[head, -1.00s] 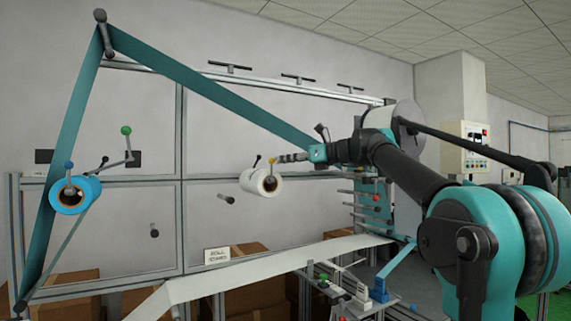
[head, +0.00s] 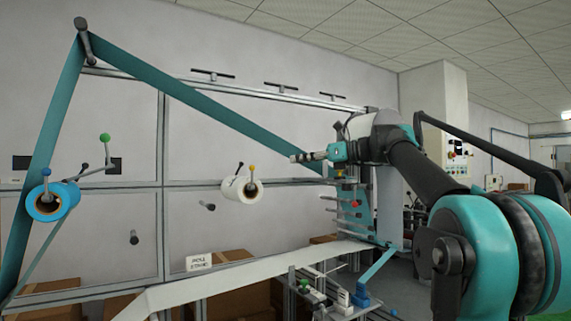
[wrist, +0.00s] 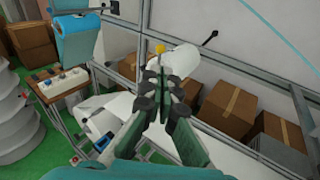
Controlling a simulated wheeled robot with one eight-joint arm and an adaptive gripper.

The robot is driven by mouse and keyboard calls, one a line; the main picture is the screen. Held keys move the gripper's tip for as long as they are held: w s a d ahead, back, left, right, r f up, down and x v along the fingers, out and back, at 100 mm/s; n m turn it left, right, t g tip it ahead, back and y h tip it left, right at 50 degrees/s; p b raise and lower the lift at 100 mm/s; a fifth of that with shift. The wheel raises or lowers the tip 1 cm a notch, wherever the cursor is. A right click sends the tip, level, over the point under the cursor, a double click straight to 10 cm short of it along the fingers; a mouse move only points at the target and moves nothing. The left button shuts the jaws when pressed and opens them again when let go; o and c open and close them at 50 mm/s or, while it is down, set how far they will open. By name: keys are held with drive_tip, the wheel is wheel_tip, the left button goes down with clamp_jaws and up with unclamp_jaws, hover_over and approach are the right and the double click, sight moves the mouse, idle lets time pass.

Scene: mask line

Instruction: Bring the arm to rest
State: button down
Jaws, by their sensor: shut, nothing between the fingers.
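My gripper (head: 293,158) is at the end of my teal and black arm, raised in front of the mask line's frame. It points left in the head view, above and to the right of the white roll. In the wrist view my gripper (wrist: 163,82) shows its fingers drawn together, with nothing between them. The white roll (head: 240,190) sits on a spindle with a yellow knob. It also shows in the wrist view (wrist: 181,60), behind the fingertips; contact does not show.
A blue roll (head: 45,203) hangs at the left on the metal frame (head: 172,140). A teal web (head: 200,98) slopes down behind my arm. A white strip (head: 240,272) runs below. Cardboard boxes (wrist: 229,106) stand beneath. The ceiling side above my arm looks clear.

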drive_tip(key=shift+v, duration=0.85)
drive_tip(key=s+d+f+n+g+h, duration=0.1)
drive_tip(key=s+f+n+h, duration=0.2)
drive_tip(key=f, duration=1)
drive_tip(key=s+d+f+n+h, duration=0.15)
drive_tip(key=f+n, duration=0.35)
drive_tip(key=f, duration=0.8)
drive_tip(key=s+d+f+n+g+h, duration=0.1)
drive_tip(key=s+f+n+h, duration=0.2)
drive_tip(key=f, duration=0.9)
drive_tip(key=s+d+f+n+h, duration=0.2)
drive_tip(key=s+d+f+n, duration=0.2)
drive_tip(key=f, duration=0.5)
drive_tip(key=s+d+f+n+h, duration=0.3)
drive_tip(key=s+d+f+n, duration=0.1)
drive_tip(key=s+f, duration=0.5)
drive_tip(key=s+d+f+n+h, duration=0.2)
drive_tip(key=s+d+f+n, duration=0.2)
drive_tip(key=f, duration=0.6)
drive_tip(key=s, duration=0.2)
drive_tip(key=shift+s+d+f+h, duration=0.2)
drive_tip(key=shift+s+f+h, duration=0.05)
drive_tip(key=shift+s+h, duration=0.15)
